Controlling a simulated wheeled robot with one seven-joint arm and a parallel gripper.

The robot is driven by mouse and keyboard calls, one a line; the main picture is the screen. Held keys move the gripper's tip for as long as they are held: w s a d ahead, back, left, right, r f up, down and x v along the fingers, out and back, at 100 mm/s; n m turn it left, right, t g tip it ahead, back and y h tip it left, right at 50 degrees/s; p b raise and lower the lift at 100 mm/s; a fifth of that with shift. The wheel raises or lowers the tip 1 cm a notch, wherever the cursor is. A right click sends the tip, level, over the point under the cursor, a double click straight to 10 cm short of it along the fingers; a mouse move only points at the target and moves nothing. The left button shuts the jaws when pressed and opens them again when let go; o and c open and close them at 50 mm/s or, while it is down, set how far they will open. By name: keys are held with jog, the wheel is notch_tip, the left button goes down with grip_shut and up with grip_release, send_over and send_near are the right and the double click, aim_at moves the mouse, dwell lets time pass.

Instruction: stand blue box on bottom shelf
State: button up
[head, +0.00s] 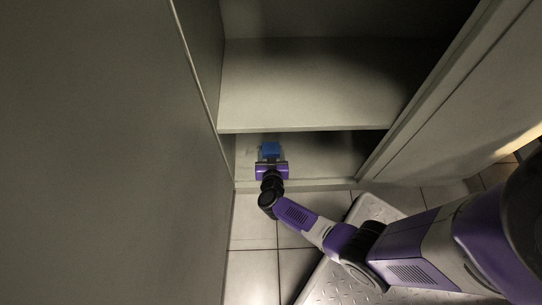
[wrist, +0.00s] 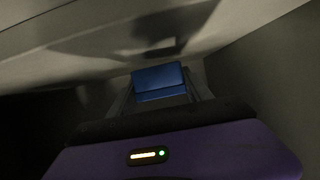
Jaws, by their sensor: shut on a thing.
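The blue box (head: 271,149) is inside the cabinet's lowest compartment, at its left side in the head view. It also shows in the wrist view (wrist: 159,82), between the two fingers. My gripper (head: 271,160) reaches in over the cabinet's front edge and is shut on the blue box. The bottom shelf (head: 325,155) is pale and bare to the right of the box. I cannot tell whether the box touches the shelf. The box's far side is hidden.
The middle shelf (head: 305,90) lies empty above the gripper. The cabinet's left side and an open door (head: 100,150) stand close on the left, and another door panel (head: 455,95) stands on the right. The tiled floor (head: 252,235) in front is clear at left.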

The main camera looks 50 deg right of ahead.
jog(key=shift+f+b, duration=0.35)
jog(key=shift+f, duration=0.55)
jog(key=shift+f, duration=0.15)
jog(key=o, duration=1.3)
jog(key=shift+s+a+r, duration=0.1)
jog(key=shift+a+r, duration=0.05)
jog(key=shift+r, duration=0.15)
jog(key=p+v, duration=0.6)
jog(key=v, duration=0.4)
jog(key=shift+r, duration=0.15)
jog(key=shift+v, duration=0.8)
